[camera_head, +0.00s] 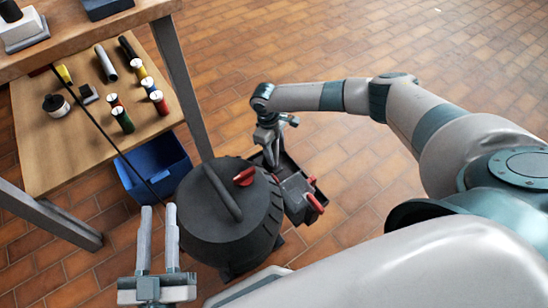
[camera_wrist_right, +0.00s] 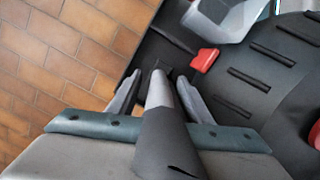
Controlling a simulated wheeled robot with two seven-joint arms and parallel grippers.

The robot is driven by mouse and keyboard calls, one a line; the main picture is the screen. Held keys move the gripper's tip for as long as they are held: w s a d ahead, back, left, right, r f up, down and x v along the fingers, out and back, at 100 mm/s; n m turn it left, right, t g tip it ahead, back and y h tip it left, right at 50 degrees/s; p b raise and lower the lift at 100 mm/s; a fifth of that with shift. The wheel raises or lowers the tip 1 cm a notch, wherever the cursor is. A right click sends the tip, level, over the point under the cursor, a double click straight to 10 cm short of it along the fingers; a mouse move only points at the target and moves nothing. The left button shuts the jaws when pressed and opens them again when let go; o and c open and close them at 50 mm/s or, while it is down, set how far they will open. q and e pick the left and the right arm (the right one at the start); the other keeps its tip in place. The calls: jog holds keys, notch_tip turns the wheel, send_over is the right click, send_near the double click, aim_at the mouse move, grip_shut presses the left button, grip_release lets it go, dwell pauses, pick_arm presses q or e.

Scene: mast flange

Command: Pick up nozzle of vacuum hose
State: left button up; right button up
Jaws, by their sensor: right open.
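In the right wrist view, a tube with a black near part and a grey far part (camera_wrist_right: 161,125), seemingly the hose nozzle, lies between the fingers of my right gripper (camera_wrist_right: 160,80). The fingers stand apart on both sides of it. In the head view my right gripper (camera_head: 271,158) points down beside the drum's far right side; its fingertips are hard to make out. My left gripper (camera_head: 158,208) is open and empty, left of the drum.
A blue bin (camera_head: 153,167) stands left of the drum. A wooden shelf (camera_head: 60,165) with several spools and tools is at left, under a table with metal legs (camera_head: 187,85). A dark tray-like part with red pieces (camera_head: 317,203) adjoins the drum. Tiled floor is clear at upper right.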

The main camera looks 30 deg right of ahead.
jog(key=shift+c, duration=0.3)
grip_shut()
jog(key=c, duration=1.1)
grip_release()
jog(key=c, duration=1.1)
grip_release()
jog(key=shift+r, duration=0.2)
